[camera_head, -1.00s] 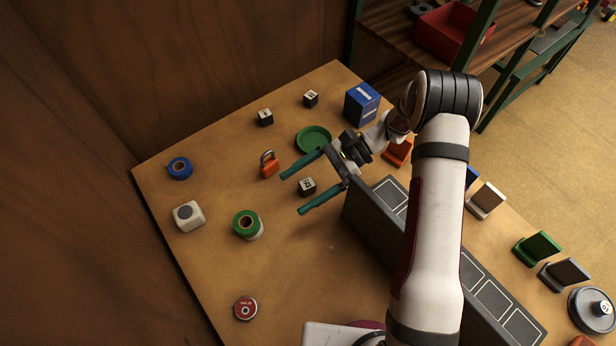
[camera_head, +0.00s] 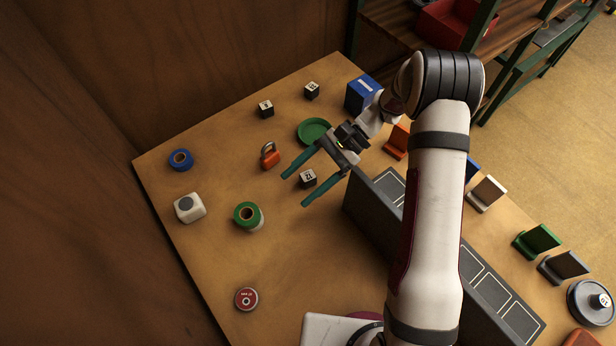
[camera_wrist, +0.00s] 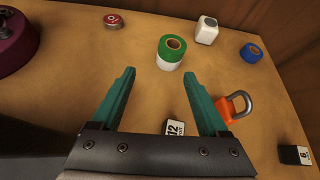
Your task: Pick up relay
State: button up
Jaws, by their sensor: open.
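No part is plainly marked as the relay; the likely ones are three small black cubes with white numbered labels. The cube labelled 12 (camera_head: 308,179) shows between my fingers in the head view. In the wrist view this cube (camera_wrist: 174,128) is beside the right finger's base, its lower part hidden by my gripper body. The other two cubes stand farther back, one at the left (camera_head: 266,109) and one at the right (camera_head: 312,91). My gripper (camera_head: 296,189) is open and empty, its teal fingers (camera_wrist: 158,74) apart. Its exact height above the table is unclear.
An orange padlock (camera_head: 270,157) and green dish (camera_head: 314,131) are close to my gripper. Green tape (camera_head: 247,216), a white block (camera_head: 189,208), blue tape (camera_head: 180,160) and a red disc (camera_head: 246,299) lie leftward. A dark panelled box (camera_head: 375,215) and blue box (camera_head: 363,94) stand rightward.

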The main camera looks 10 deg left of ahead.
aim_at(308, 175)
jog(key=w+d+r+n+t+h, duration=0.1)
jog(key=w+r+n+t+h, duration=0.1)
jog(key=r+n+t+h, duration=0.45)
jog(key=w+d+r+n+t+h, duration=0.1)
jog(key=w+r+n+h, duration=0.15)
jog(key=n, duration=0.75)
jog(key=shift+m, duration=0.35)
jog(key=f, duration=0.5)
jog(key=a+f, duration=0.1)
jog(key=f, duration=0.9)
jog(key=shift+w+a+f, duration=0.15)
jog(key=shift+w+a, duration=0.1)
jog(key=shift+w, duration=0.05)
grip_shut()
